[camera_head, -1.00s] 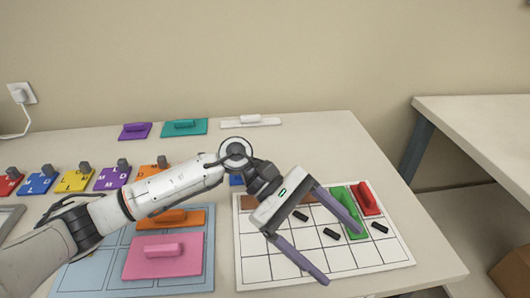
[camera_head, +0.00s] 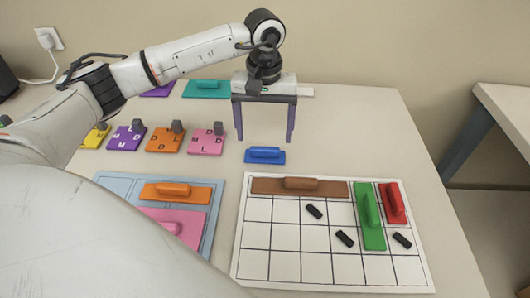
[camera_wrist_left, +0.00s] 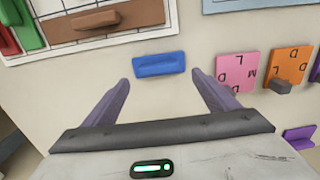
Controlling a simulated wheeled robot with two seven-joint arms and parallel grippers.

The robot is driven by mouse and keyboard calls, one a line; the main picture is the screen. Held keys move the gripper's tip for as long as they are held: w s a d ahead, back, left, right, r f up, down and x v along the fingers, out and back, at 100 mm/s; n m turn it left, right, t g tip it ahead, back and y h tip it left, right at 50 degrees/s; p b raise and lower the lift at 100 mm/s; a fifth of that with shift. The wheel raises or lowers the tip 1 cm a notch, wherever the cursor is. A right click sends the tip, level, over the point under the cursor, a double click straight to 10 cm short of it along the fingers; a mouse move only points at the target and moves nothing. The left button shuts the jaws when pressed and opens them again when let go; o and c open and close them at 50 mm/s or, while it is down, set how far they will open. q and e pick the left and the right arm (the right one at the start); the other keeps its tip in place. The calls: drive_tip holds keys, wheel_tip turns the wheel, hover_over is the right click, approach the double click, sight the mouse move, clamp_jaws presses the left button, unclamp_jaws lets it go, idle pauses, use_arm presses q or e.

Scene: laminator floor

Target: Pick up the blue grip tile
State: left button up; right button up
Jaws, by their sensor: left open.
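The blue grip tile (camera_head: 265,156) lies flat on the table just behind the white grid board, with a raised bar handle on top. It also shows in the left wrist view (camera_wrist_left: 159,65), ahead of the fingers and roughly between their lines. My left gripper (camera_head: 263,139) is open and empty, with its two purple fingers pointing down behind the tile in the head view. In the left wrist view the fingers (camera_wrist_left: 160,84) are spread apart and do not touch the tile. My right gripper is not in view.
The white grid board (camera_head: 285,267) holds brown (camera_head: 300,187), green (camera_head: 369,217) and red (camera_head: 393,204) grip tiles and small black pieces. A pink lettered tile (camera_head: 207,143) lies left of the blue tile. A light blue board (camera_head: 119,184) is at front left.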

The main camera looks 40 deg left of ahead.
sight(265, 148)
use_arm(q)
drive_tip(key=f, duration=0.3)
drive_tip(key=shift+s+d+f+p, duration=0.25)
drive_tip(key=shift+s+f+p, duration=0.05)
drive_tip(key=shift+s+f, duration=0.1)
drive_tip(key=shift+w+f, duration=0.15)
drive_tip(key=shift+f, duration=0.15)
drive_tip(key=shift+c, duration=0.3)
drive_tip(key=c, duration=1.4)
